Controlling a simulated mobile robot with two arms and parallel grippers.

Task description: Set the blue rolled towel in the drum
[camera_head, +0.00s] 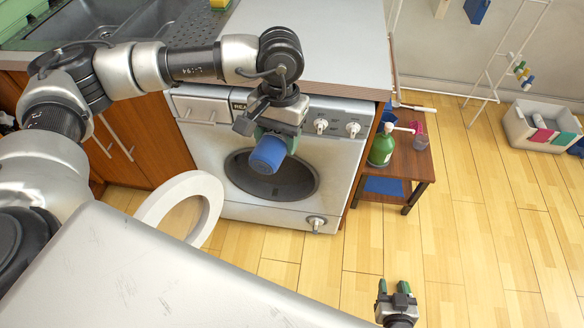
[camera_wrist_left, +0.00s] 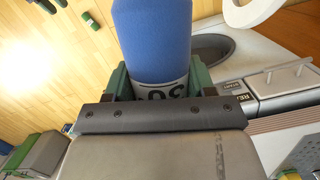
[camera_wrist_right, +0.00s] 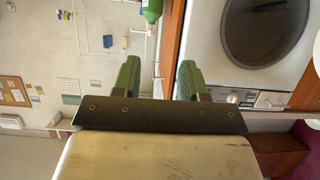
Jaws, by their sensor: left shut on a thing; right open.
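The blue rolled towel (camera_head: 267,154) is held by my left gripper (camera_head: 272,131) in front of the washing machine (camera_head: 210,137). In the left wrist view the towel (camera_wrist_left: 152,40) sits between both green fingers, with a grey printed band at the fingers. The drum opening (camera_head: 295,180) is a dark oval in the machine's front, partly behind the towel. The round white door (camera_head: 212,198) stands swung open to the left. My right gripper (camera_head: 396,289) is low at the bottom right, away from the machine. Its fingers (camera_wrist_right: 158,82) are apart and empty in the right wrist view.
A small brown side table (camera_head: 408,162) with a green bottle (camera_head: 381,150) and a pink cup (camera_head: 419,141) stands right of the machine. The counter (camera_head: 330,40) is above it. A white basket (camera_head: 535,125) and drying rack (camera_head: 495,62) are at the far right. The middle floor is clear.

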